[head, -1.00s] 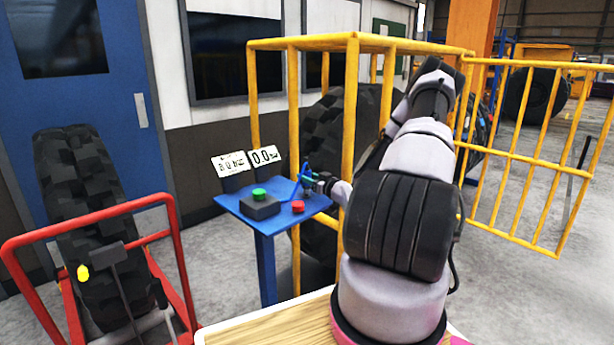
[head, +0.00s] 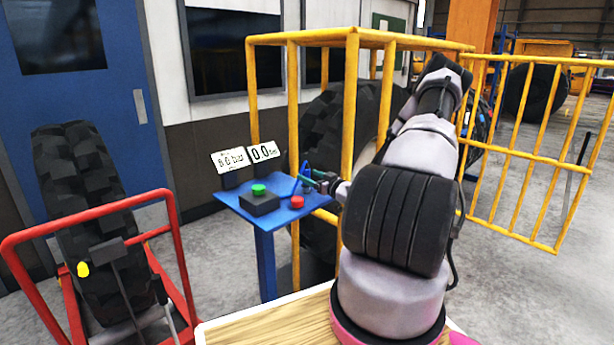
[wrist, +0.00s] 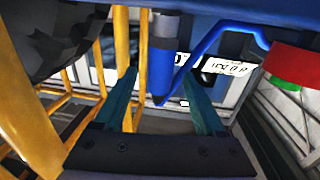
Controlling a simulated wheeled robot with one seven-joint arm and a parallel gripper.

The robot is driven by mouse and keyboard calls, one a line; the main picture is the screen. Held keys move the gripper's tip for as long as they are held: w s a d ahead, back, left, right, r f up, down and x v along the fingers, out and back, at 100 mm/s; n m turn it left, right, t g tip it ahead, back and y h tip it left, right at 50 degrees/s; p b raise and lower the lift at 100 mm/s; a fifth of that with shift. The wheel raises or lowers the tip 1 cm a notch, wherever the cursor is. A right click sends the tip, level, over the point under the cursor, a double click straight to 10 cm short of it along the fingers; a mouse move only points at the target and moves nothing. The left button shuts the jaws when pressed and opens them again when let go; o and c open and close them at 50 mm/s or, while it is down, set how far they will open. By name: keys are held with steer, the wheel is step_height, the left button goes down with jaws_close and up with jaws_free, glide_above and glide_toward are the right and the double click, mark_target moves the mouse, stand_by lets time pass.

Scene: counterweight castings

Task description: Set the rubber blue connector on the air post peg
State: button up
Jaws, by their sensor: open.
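The blue connector (wrist: 160,75) shows in the wrist view, lined up with the grey air post peg (wrist: 164,28) and seemingly seated on it. A blue hose (wrist: 212,47) runs from its dark end. My gripper (wrist: 158,82) is open, with one teal finger on each side of the connector and visible gaps between. In the head view my gripper (head: 317,180) is at the right edge of the blue stand, beside the small blue connector (head: 306,170). How deep the connector sits on the peg cannot be told.
A yellow cage (head: 350,110) with a large tyre stands close behind my arm. A red tyre cart (head: 90,225) is at left.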

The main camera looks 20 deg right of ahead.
steer(key=v, duration=0.8)
steer(key=shift+s, duration=0.15)
